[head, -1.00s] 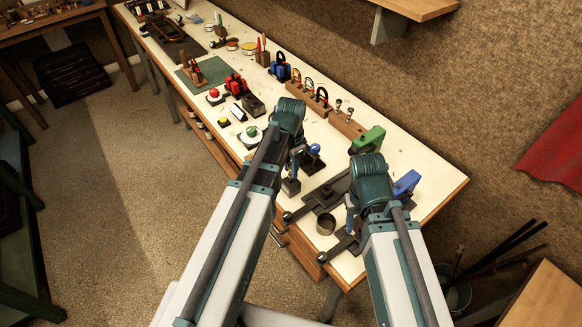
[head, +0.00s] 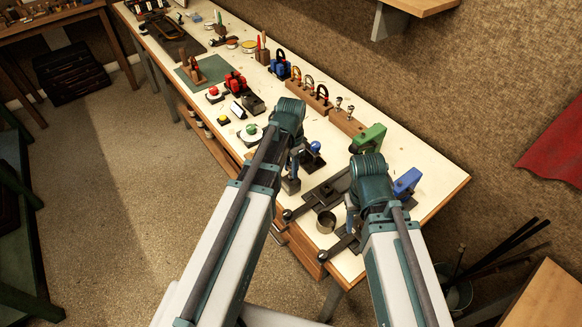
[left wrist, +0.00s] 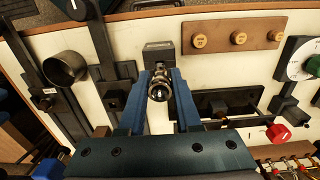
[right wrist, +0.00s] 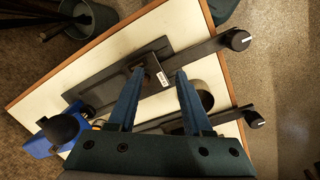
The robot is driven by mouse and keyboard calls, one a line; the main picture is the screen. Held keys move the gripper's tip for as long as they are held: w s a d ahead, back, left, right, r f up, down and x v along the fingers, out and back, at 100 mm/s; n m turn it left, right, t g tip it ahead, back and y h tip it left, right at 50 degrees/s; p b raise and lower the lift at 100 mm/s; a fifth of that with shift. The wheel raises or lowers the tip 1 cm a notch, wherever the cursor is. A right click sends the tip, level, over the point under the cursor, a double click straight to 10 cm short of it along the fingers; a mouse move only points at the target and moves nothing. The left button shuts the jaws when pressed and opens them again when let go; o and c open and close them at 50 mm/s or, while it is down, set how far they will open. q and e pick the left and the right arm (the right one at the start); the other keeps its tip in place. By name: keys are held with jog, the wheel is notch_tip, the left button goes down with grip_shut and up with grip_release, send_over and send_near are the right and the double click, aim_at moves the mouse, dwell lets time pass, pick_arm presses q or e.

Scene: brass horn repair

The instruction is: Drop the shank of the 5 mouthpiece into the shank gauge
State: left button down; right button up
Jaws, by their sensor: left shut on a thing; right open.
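My left gripper (left wrist: 158,97) is shut on a silvery mouthpiece (left wrist: 158,88), whose round end faces the left wrist camera. No number is readable on it. In that view a small dark block with a pale label (left wrist: 158,47) stands just beyond the mouthpiece, in line with the fingers; it looks like the shank gauge. The mouthpiece hides where its shank is relative to the block. In the head view the left gripper (head: 294,165) is over the bench, partly hidden by its arm. My right gripper (right wrist: 155,100) is open and empty above a dark labelled fixture (right wrist: 110,78).
A metal cup (head: 326,222) stands near the bench front, left of the right gripper. A wooden rack (head: 347,123) holds two mouthpieces further back. Green (head: 369,138) and blue (head: 407,182) blocks stand at the right.

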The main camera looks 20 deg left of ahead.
pick_arm(q)
jog(key=shift+f+b, duration=0.3)
pick_arm(e)
jog(key=shift+f, duration=0.35)
pick_arm(q)
jog(key=c, duration=0.5)
grip_release()
jog(key=shift+r, duration=0.15)
pick_arm(e)
jog(key=shift+r, duration=0.15)
pick_arm(q)
notch_tip(320, 180, up, 14)
jog(key=p, duration=1.4)
jog(key=shift+f, duration=0.2)
pick_arm(e)
notch_tip(320, 180, up, 14)
pick_arm(q)
jog(key=shift+f, duration=0.1)
pick_arm(e)
jog(key=shift+f, duration=0.3)
